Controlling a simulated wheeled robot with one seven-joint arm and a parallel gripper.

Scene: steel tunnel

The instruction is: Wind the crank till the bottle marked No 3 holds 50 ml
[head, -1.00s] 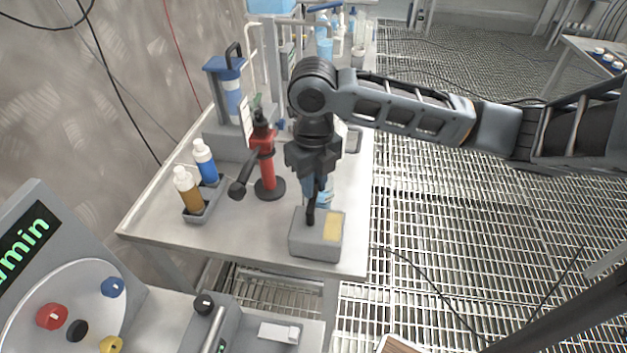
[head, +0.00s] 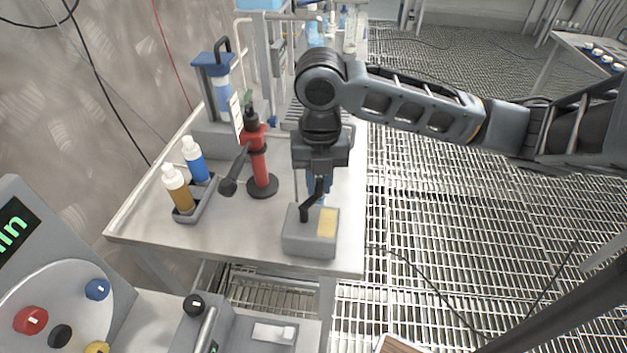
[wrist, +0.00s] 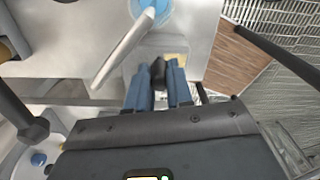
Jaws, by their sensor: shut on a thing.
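A grey box (head: 310,243) with a yellow label stands at the near right of the bench. A black crank (head: 307,207) rises from its top. My gripper (head: 318,188) points down over the box, its blue fingers shut on the crank's dark knob, which shows between the fingers in the wrist view (wrist: 158,73). A round vessel with blue liquid (wrist: 152,8) shows at the top of the wrist view, beside a pale bar. My gripper largely hides what stands behind it in the head view. I cannot read a No 3 mark or a level.
A red stand (head: 259,168) with a black handle is left of my gripper. A tray (head: 203,212) holds an amber bottle (head: 177,190) and a blue bottle (head: 195,160). A panel with coloured knobs (head: 60,290) is at the near left. Grating floor lies right of the bench.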

